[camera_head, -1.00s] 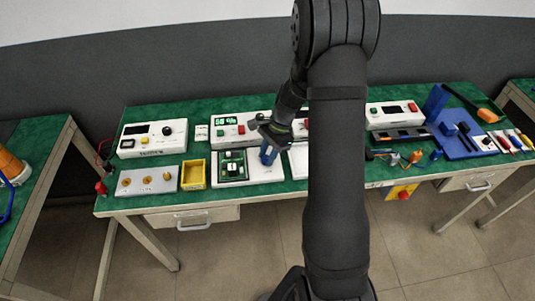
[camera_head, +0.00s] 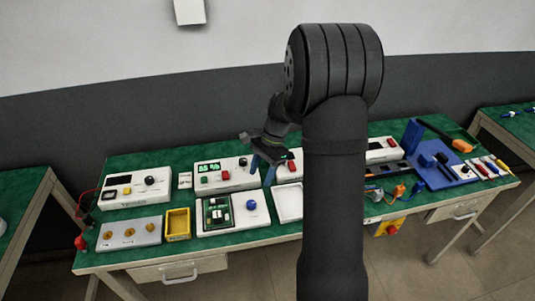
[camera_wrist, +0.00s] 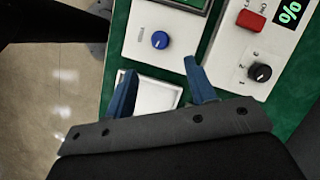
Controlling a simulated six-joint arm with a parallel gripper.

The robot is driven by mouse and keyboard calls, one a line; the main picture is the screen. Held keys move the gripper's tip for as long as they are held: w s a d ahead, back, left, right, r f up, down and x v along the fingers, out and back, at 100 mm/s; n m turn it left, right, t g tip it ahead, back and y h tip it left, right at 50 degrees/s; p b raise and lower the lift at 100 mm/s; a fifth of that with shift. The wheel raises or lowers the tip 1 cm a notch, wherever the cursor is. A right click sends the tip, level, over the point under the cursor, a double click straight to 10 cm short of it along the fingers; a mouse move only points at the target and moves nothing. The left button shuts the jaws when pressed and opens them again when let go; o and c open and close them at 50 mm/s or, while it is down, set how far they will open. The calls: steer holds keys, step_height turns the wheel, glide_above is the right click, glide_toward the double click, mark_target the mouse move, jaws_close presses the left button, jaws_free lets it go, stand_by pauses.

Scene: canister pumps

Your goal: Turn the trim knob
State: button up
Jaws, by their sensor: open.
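A blue round knob (camera_head: 251,205) sits on the white fixture (camera_head: 233,219) beside the green circuit board. It also shows ahead of the fingers in the wrist view (camera_wrist: 160,40). A black knob (camera_wrist: 260,72) is on the white display panel, right of the fingers in the wrist view; it also shows in the head view (camera_head: 243,162). Neither knob's label is readable, so I cannot tell which is the trim knob. My gripper (camera_wrist: 161,72) is open and empty, its blue fingers apart and clear of both knobs. The head view shows it (camera_head: 263,172) above the bench.
A white tray (camera_wrist: 158,96) lies below the fingers. The display panel has a red button (camera_wrist: 251,20) and green digits (camera_head: 208,166). A yellow bin (camera_head: 178,224) and a grey block with brass knobs (camera_head: 129,233) stand at left. Several tools and a blue stand (camera_head: 437,166) are at right.

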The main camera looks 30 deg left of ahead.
mark_target(251, 202)
steer(key=v, duration=0.7)
steer(key=shift+f, duration=0.1)
stand_by(1.4)
steer(key=x, duration=1.7)
steer(key=shift+s+f, duration=0.1)
steer(key=shift+s, duration=0.1)
